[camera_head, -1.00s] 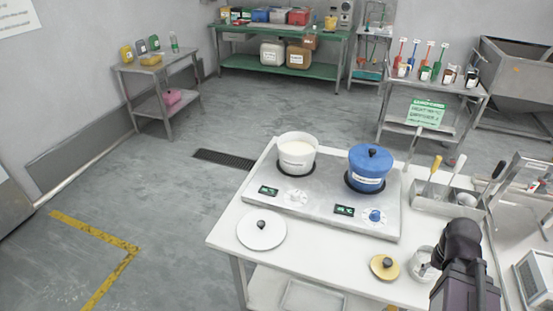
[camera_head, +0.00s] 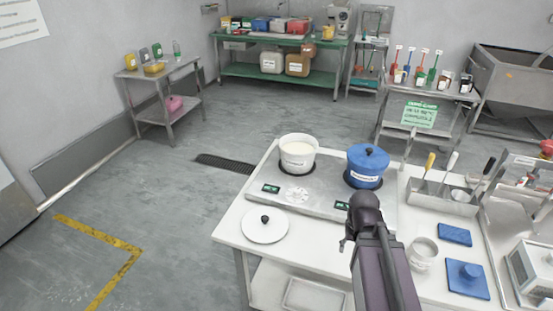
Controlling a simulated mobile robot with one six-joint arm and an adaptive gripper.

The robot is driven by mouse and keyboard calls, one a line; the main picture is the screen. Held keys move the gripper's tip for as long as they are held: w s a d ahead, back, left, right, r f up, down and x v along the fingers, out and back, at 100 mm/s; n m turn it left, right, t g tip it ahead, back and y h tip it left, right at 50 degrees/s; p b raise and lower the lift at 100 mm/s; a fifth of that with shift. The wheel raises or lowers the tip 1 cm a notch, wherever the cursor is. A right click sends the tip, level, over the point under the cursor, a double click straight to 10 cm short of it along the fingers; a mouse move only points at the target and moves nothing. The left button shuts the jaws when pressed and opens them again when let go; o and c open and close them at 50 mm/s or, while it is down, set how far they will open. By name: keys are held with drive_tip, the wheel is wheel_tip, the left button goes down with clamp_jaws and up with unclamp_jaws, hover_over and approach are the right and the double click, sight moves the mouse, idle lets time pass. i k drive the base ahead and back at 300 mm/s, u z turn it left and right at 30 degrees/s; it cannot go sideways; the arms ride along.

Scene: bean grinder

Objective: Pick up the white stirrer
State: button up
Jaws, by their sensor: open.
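A white-handled tool (camera_head: 452,162), which looks like the white stirrer, stands tilted in the metal utensil holder (camera_head: 440,203) on the right of the worktable. A yellow-handled tool (camera_head: 430,161) stands to its left and dark-handled ones to its right. Its lower end is hidden in the holder. My arm reaches up from the bottom, left of the holder. Only a small dark part of my gripper (camera_head: 345,243) shows beside the arm, in front of the hotplate. It is open and apart from the white tool. Its fingertips are mostly hidden.
A white pot (camera_head: 298,154) and a lidded blue pot (camera_head: 367,166) stand on the hotplate (camera_head: 318,190), left of the holder. A white lid (camera_head: 265,227), a metal cup (camera_head: 422,253) and blue pads (camera_head: 468,278) lie on the table. A scale (camera_head: 532,268) stands at right.

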sight(454, 158)
drive_tip(key=u, duration=1.05)
drive_tip(key=k, duration=1.45)
drive_tip(key=z, duration=0.7)
drive_tip(key=i, duration=1.55)
drive_tip(key=u, duration=0.25)
